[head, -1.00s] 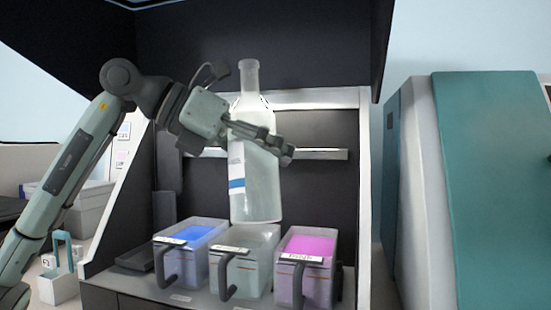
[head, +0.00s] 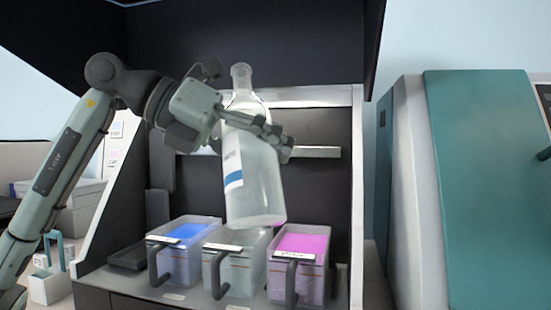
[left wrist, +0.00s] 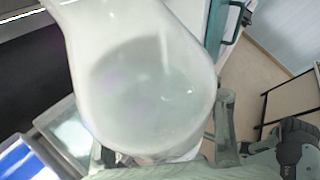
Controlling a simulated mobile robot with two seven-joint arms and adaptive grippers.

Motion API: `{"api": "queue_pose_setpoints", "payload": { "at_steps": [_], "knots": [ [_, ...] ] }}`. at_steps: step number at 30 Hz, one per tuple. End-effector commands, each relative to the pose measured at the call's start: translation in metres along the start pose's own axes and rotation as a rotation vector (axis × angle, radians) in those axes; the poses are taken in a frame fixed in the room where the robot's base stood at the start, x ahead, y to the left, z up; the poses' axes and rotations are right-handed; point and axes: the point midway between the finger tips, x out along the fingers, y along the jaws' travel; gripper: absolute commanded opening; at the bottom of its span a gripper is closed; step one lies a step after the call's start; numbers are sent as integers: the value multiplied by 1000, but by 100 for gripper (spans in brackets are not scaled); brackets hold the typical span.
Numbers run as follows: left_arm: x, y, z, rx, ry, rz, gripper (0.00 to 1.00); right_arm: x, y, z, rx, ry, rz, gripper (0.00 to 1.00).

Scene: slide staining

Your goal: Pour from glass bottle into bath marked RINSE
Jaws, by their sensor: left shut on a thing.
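A clear glass bottle (head: 258,175) with a white and blue label is held above the baths, its neck tilted to the left in the head view. My left gripper (head: 272,138) is shut on the bottle's body. The bottle also fills much of the left wrist view (left wrist: 145,95). Below it stand three handled baths: one with blue liquid (head: 182,262), a middle one that looks clear (head: 235,272), and one with pink liquid (head: 312,280). Their labels are too small to read surely, so I cannot tell which is RINSE. My right gripper is not in view.
The baths stand side by side on a ledge inside a dark hood. A rail (head: 318,152) runs behind the bottle. A teal and grey machine (head: 480,180) stands at the right. A white carrier with a teal handle (head: 52,285) is at the lower left.

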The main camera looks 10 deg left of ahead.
Motion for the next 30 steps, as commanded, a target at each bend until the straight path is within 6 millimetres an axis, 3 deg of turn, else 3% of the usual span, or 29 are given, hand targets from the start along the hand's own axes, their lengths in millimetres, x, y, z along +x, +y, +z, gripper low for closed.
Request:
{"api": "queue_pose_setpoints", "payload": {
  "at_steps": [30],
  "knots": [
    [-1, -10, -5, -73, 11, -37, 0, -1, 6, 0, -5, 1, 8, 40]
  ]
}}
